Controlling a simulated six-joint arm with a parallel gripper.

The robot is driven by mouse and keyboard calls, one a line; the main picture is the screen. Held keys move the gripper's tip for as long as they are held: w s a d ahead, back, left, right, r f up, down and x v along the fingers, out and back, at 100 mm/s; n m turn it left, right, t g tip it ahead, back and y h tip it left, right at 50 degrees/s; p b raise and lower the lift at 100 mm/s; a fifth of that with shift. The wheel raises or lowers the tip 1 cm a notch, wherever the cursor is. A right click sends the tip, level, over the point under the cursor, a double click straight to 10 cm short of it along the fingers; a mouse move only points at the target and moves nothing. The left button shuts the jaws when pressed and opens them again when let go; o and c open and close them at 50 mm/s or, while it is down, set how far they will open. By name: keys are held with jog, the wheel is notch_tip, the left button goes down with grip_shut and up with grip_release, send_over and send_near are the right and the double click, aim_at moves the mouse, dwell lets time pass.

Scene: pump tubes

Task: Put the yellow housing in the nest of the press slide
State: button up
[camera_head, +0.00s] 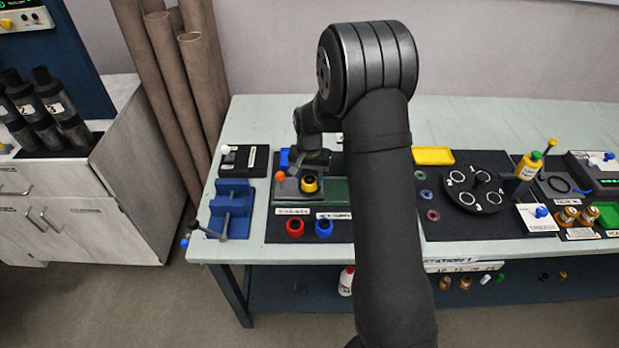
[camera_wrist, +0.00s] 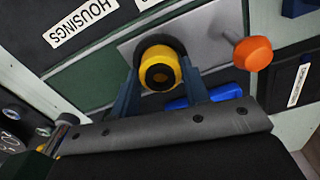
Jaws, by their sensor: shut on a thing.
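The yellow housing (camera_head: 310,184) is a short ring with a dark bore; it also shows in the wrist view (camera_wrist: 150,58). My gripper (camera_wrist: 161,80) is shut on it, with one blue finger on each side. The housing is over the dark round nest (camera_wrist: 168,38) of the grey press slide (camera_wrist: 208,42). I cannot tell whether it is seated in the nest or just above it. The slide has an orange knob (camera_wrist: 253,53), also in the head view (camera_head: 280,176). In the head view my gripper (camera_head: 311,170) is partly hidden by my wrist.
A red housing (camera_head: 295,228) and a blue housing (camera_head: 324,228) stand in front of the slide, near the labels. A blue vise (camera_head: 231,205) stands at left. A dark round plate (camera_head: 474,180) and a yellow tray (camera_head: 433,155) lie to the right of my arm.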

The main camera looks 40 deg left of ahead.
aim_at(310, 179)
jog(key=shift+f, duration=0.25)
jog(key=o, duration=1)
notch_tip(310, 179, up, 12)
jog(key=shift+r, duration=0.15)
notch_tip(310, 179, down, 12)
jog(key=shift+f, duration=0.1)
jog(key=shift+r, duration=1.95)
jog(key=shift+f, duration=0.1)
